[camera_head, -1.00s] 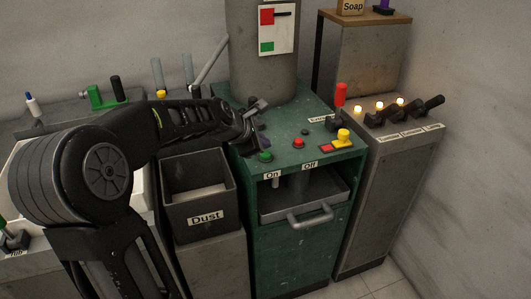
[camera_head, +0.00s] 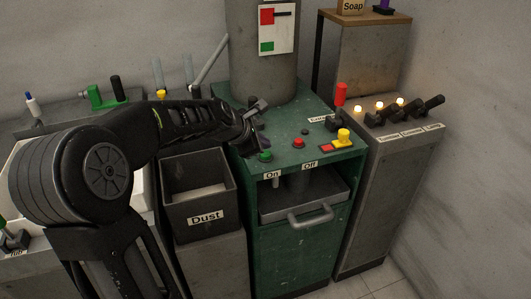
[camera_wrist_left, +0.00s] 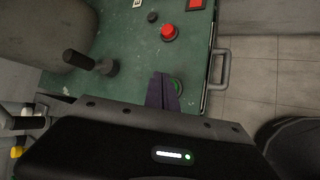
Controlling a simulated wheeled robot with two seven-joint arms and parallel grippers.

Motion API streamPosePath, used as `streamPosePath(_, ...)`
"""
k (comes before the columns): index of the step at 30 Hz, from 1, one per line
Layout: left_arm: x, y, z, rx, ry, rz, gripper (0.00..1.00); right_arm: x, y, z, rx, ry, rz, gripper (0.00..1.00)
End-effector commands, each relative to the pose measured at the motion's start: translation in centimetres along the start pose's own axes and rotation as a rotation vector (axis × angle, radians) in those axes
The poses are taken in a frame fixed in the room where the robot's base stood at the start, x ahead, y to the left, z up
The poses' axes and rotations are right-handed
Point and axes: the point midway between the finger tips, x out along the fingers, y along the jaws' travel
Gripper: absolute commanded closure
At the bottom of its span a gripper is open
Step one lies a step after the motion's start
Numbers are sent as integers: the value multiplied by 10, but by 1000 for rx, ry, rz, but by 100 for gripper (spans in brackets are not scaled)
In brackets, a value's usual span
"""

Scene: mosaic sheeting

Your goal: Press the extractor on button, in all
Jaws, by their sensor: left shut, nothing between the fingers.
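The green On button (camera_head: 265,156) sits near the front left of the green machine top (camera_head: 310,120), above a label reading On. My left gripper (camera_head: 262,143) is shut and empty, fingertips down right at this button. In the left wrist view, the purple-grey fingertips (camera_wrist_left: 163,92) partly cover the green button (camera_wrist_left: 178,86). I cannot tell whether they touch it. The red Off button (camera_head: 298,143) stands to its right and also shows in the left wrist view (camera_wrist_left: 169,32). My right gripper is not in view.
A yellow knob (camera_head: 344,135) on a red-and-yellow base is at the machine's right. A Dust bin (camera_head: 205,216) stands left. A drawer handle (camera_head: 310,215) sticks out in front. A grey cabinet (camera_head: 385,180) with levers and lit lamps adjoins on the right.

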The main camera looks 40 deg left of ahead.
Motion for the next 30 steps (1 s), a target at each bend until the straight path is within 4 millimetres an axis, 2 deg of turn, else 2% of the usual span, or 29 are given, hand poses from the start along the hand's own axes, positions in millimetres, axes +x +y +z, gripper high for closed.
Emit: streamPosePath(30, 8, -6, -6, 0, 0, -1, 100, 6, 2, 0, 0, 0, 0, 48)
